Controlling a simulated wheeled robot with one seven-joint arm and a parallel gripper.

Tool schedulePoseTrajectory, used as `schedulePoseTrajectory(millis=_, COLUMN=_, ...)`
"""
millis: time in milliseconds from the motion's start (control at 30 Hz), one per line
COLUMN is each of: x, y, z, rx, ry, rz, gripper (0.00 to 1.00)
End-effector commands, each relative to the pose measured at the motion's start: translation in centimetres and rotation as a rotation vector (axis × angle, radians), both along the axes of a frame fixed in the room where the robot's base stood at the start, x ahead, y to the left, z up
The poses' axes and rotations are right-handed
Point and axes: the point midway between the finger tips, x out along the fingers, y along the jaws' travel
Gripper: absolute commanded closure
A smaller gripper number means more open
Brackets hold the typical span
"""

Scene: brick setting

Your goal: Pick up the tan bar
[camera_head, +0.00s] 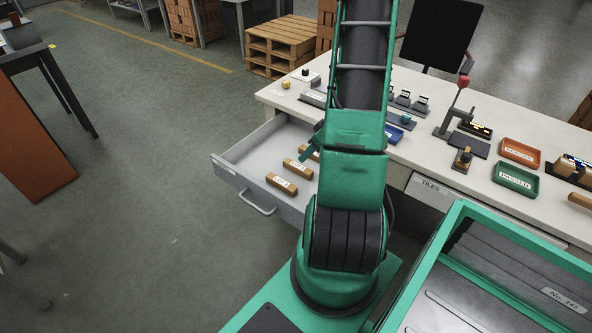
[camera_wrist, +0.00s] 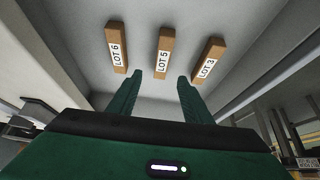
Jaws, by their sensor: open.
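Three tan bars with white labels lie apart in an open drawer (camera_head: 262,152). In the wrist view they read LOT 6 (camera_wrist: 116,42), LOT 5 (camera_wrist: 164,45) and LOT 3 (camera_wrist: 209,52). In the head view, the front bar (camera_head: 281,184) and the middle bar (camera_head: 297,169) show whole, and a third is partly behind my arm. My gripper (camera_wrist: 160,77) is open and empty, its two fingers pointing at the drawer floor. The LOT 5 bar appears beyond the gap between the fingertips. Nothing touches the fingers. In the head view my arm hides most of the gripper.
The drawer walls stand around the bars, with a handle (camera_head: 258,203) on the front. The white workbench (camera_head: 450,150) above holds a red tray (camera_head: 519,152), a green tray (camera_head: 515,179) and small fixtures. Floor left of the drawer is clear.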

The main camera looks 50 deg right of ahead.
Motion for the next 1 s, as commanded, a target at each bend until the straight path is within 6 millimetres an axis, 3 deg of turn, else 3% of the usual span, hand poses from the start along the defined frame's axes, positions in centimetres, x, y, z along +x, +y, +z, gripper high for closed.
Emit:
schedulePoseTrajectory(millis=200, x=1.4, y=0.3, z=-2.6, rx=0.003, ry=0.002, rz=0.002, gripper=0.55)
schedulePoseTrajectory(millis=467, x=2.1, y=0.3, z=-3.9, rx=0.001, ry=0.001, rz=0.000, gripper=0.55)
schedulePoseTrajectory(millis=800, x=3.4, y=0.7, z=-7.6, rx=0.002, ry=0.002, rz=0.001, gripper=0.55)
schedulePoseTrajectory(millis=1000, x=3.9, y=0.7, z=-8.4, rx=0.001, ry=0.002, rz=0.000, gripper=0.55)
